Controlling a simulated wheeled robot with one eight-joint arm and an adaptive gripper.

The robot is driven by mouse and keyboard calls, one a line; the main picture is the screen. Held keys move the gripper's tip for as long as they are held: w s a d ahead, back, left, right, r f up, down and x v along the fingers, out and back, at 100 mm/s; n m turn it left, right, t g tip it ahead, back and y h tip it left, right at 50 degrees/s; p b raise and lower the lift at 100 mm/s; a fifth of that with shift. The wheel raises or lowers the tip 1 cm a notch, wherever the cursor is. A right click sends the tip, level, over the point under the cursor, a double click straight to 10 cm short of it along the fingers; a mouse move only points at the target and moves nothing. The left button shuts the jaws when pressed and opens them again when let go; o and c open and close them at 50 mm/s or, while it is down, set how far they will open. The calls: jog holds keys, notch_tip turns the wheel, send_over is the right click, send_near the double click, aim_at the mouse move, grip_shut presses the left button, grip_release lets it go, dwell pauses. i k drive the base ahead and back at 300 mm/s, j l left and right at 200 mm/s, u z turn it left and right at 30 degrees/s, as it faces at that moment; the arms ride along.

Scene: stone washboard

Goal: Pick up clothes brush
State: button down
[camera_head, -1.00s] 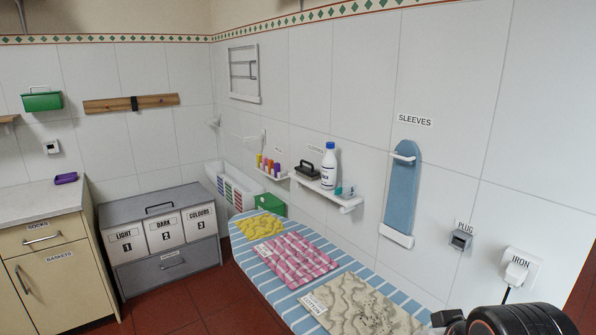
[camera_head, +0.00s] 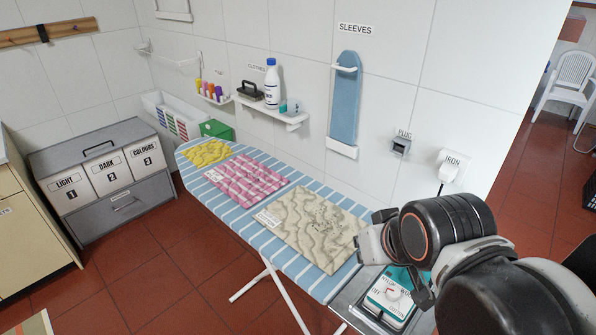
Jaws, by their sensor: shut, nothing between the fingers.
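The clothes brush (camera_head: 250,91) appears to be the dark block with an arched black handle on the white wall shelf (camera_head: 272,113). It sits at the shelf's left end, beside a white bottle with a blue cap (camera_head: 272,84). A small label on the wall above it is hard to read. My gripper (camera_head: 374,243) is at the lower right, over the near end of the ironing board, well apart from the brush and nearer the camera. It is shut and empty; my arm partly hides it.
The ironing board (camera_head: 228,201) with yellow, pink and beige cloths runs below the shelf. A teal and white iron (camera_head: 391,294) stands at its near end.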

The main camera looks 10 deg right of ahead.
aim_at(252, 94)
jog(key=u, duration=0.3)
jog(key=i+j+u, duration=0.15)
jog(key=j, duration=0.3)
jog(key=i+j+u, duration=0.1)
jog(key=j, duration=0.3)
jog(key=i+j+u, duration=0.15)
jog(key=i+j, duration=0.15)
jog(key=i+j+u, duration=0.15)
jog(key=j, duration=0.3)
jog(key=i+j, duration=0.15)
jog(key=i, duration=0.35)
jog(key=i+j, duration=0.15)
jog(key=i, duration=0.35)
jog(key=i+j, duration=0.15)
jog(key=i, duration=0.35)
jog(key=i+j+u, duration=0.1)
jog(key=i, duration=0.4)
jog(key=j, duration=0.05)
